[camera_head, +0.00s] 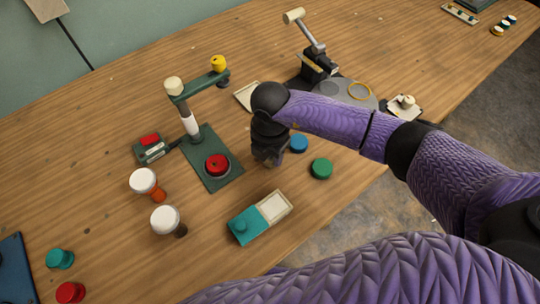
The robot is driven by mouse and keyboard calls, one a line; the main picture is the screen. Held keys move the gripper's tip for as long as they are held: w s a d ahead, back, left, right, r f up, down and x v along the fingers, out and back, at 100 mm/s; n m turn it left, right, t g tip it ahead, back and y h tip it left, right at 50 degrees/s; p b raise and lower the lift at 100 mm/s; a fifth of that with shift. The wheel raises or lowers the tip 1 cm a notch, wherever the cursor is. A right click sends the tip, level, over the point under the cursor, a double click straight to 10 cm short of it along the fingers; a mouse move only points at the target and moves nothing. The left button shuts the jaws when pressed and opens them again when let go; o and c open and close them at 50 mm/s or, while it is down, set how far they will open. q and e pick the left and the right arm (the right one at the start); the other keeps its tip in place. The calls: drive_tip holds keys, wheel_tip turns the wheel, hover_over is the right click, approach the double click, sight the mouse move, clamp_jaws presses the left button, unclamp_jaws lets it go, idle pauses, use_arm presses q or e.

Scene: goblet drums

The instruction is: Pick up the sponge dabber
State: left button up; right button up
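I cannot tell for sure which thing is the sponge dabber. A small cream piece with a rounded knob (405,103) sits on a pale pad at the right edge of the table, beyond my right forearm. My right gripper (268,160) points down over the middle of the table, between the green press and the blue disc. Its fingers are dark and small, so their opening is unclear, and it hides what lies behind it. My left gripper is not in view.
A green press stand (205,150) with a red disc stands left of the gripper. Blue (298,143) and green (321,168) discs lie right of the gripper. A black lever press (318,66) stands behind.

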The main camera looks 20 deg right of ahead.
drive_tip(key=c, duration=0.5)
clamp_jaws()
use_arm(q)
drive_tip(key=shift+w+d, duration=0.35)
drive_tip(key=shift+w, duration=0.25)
use_arm(e)
drive_tip(key=shift+r, duration=0.15)
